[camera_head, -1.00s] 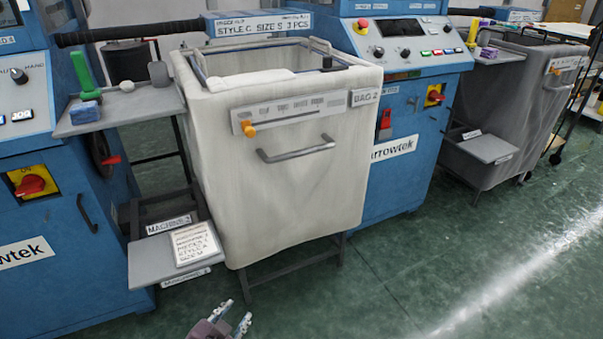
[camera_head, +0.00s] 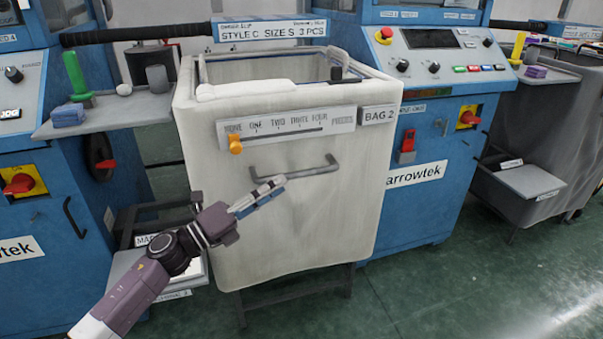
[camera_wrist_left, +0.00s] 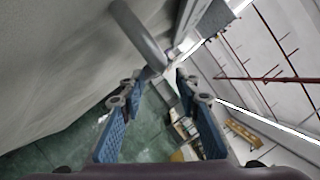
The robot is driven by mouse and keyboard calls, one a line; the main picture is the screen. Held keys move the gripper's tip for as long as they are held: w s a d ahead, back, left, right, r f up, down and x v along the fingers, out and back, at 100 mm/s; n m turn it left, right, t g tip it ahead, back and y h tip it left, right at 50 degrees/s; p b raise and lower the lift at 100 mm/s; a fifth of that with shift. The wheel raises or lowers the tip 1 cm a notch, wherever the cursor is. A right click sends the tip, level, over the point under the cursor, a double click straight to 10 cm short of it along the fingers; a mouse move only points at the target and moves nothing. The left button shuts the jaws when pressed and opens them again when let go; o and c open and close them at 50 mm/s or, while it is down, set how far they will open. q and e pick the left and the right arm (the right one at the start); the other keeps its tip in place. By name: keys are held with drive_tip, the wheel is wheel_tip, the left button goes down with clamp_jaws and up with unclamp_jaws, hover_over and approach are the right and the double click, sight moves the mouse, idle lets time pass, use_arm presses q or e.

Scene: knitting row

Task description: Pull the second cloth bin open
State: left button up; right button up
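The second cloth bin (camera_head: 300,226), pale and labelled BAG 2, stands between the blue machines. Its grey bar handle (camera_head: 312,173) is on the front, below a strip with an orange slider (camera_head: 235,145). My left gripper (camera_head: 280,183) reaches in from the lower left, its fingers at the left part of the handle. In the left wrist view the fingers (camera_wrist_left: 158,88) are apart, and the handle (camera_wrist_left: 140,35) runs down toward the gap between their tips. I cannot tell whether they touch it. My right gripper is not in view.
A shelf (camera_head: 110,119) with a green-handled tool (camera_head: 77,78) and a blue block (camera_head: 68,116) is left of the bin. A low step lies partly behind my left arm. A grey bin (camera_head: 530,130) stands at the right. Green floor (camera_head: 440,290) is clear in front.

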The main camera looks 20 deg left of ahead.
sight(296, 176)
use_arm(q)
drive_tip(key=shift+x, duration=3.15)
drive_tip(key=shift+c, duration=0.2)
clamp_jaws()
